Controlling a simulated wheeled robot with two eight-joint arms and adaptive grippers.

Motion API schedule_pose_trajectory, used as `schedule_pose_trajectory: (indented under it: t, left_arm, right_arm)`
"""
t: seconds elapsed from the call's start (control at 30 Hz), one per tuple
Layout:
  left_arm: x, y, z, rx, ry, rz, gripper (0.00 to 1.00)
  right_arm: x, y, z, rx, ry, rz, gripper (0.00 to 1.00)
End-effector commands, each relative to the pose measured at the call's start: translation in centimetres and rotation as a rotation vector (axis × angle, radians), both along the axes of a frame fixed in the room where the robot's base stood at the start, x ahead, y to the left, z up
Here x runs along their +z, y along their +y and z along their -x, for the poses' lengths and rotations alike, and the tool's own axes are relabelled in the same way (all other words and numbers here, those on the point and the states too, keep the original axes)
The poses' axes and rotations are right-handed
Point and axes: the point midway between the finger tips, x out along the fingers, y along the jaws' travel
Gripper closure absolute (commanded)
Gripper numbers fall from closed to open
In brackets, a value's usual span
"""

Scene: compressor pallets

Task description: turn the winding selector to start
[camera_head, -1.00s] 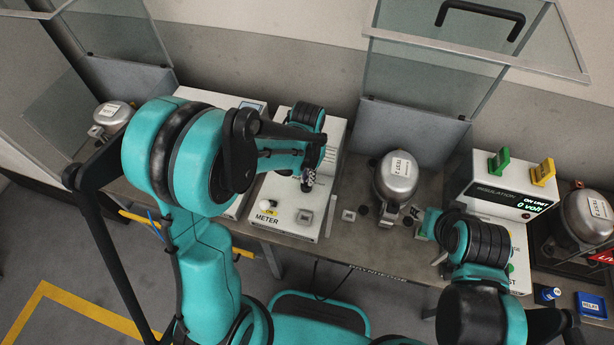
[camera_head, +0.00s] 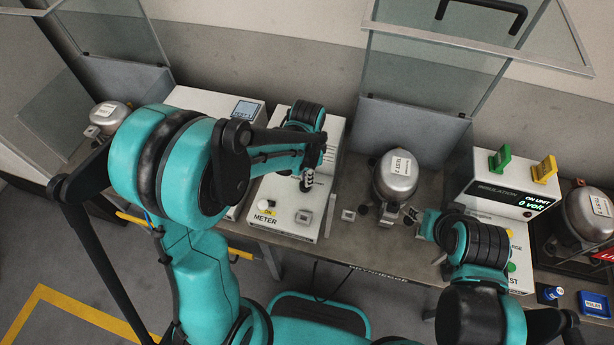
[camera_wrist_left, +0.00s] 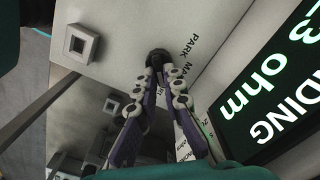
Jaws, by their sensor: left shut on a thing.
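The winding selector is a dark round knob (camera_wrist_left: 158,56) on the white meter box (camera_head: 268,203), with PARK and other partly hidden lettering around it. My left gripper (camera_wrist_left: 160,68) is shut on the knob, its two fingers converging on it from below in the left wrist view. In the head view my left gripper (camera_head: 307,182) is over the meter box's top panel and hides the selector. Which mark the knob points to cannot be told.
A lit display (camera_wrist_left: 270,100) showing ohms is near the left gripper. A square socket (camera_wrist_left: 80,44) is on the same panel. The TEST 2 compressor (camera_head: 397,177) stands right of the meter. The insulation tester (camera_head: 505,190) reads 0 volt. Glass guards stand behind.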

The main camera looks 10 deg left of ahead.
Motion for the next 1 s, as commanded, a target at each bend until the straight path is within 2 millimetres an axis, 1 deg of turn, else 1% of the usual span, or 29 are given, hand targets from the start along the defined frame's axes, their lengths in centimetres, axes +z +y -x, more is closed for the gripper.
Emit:
schedule_pose_trajectory:
  t: [0.53,0.57,0.6,0.63,0.9,1.0]
  left_arm:
    - [0.02,-0.02,-0.03,-0.026,-0.001,0.001,1.0]
    - [0.02,-0.02,-0.03,-0.026,-0.001,0.001,0.86]
    - [0.02,-0.02,-0.02,-0.026,-0.001,0.001,0.76]
    - [0.02,-0.02,-0.02,-0.026,0.0,0.0,0.71]
    - [0.03,-0.01,-0.01,-0.025,0.0,0.0,0.71]
    - [0.46,-0.01,-0.01,-0.025,0.0,0.0,0.71]
  right_arm:
    - [-0.02,0.0,0.0,0.0,0.0,0.0,0.6]
    - [-0.02,0.0,0.0,0.0,0.0,0.0,0.6]
    - [-0.02,0.0,0.0,0.0,0.0,0.0,0.6]
    - [-0.03,0.0,0.0,0.0,0.0,0.0,0.6]
    - [-0.04,0.0,0.0,0.0,0.0,0.0,0.6]
    - [-0.04,0.0,0.0,0.0,0.0,0.0,0.6]
